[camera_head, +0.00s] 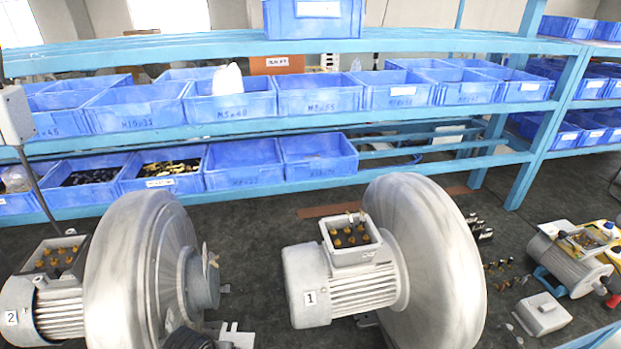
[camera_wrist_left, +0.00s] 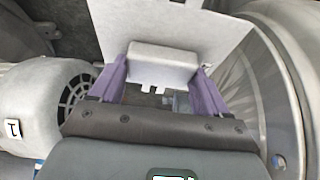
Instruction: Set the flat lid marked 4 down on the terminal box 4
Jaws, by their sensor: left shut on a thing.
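In the left wrist view the purple fingers of my left gripper (camera_wrist_left: 163,78) are shut on a pale grey part, which I take to be the flat lid (camera_wrist_left: 163,60). A wide pale flat sheet shows just beyond the fingers; I cannot tell whether it belongs to the held part. No mark 4 is readable on it. In the head view, a dark piece and pale notched piece show at the bottom edge, between blowers 2 and 1; I cannot tell what they are. No terminal box marked 4 can be read. My right gripper is not in view.
Blower 1 (camera_head: 430,255) and blower 2 (camera_head: 135,260) have open terminal boxes with brass studs. A smaller motor (camera_head: 570,262) stands at the right, near a loose grey cover (camera_head: 543,313) and several small fittings. Blue bins (camera_head: 320,95) fill the shelves behind.

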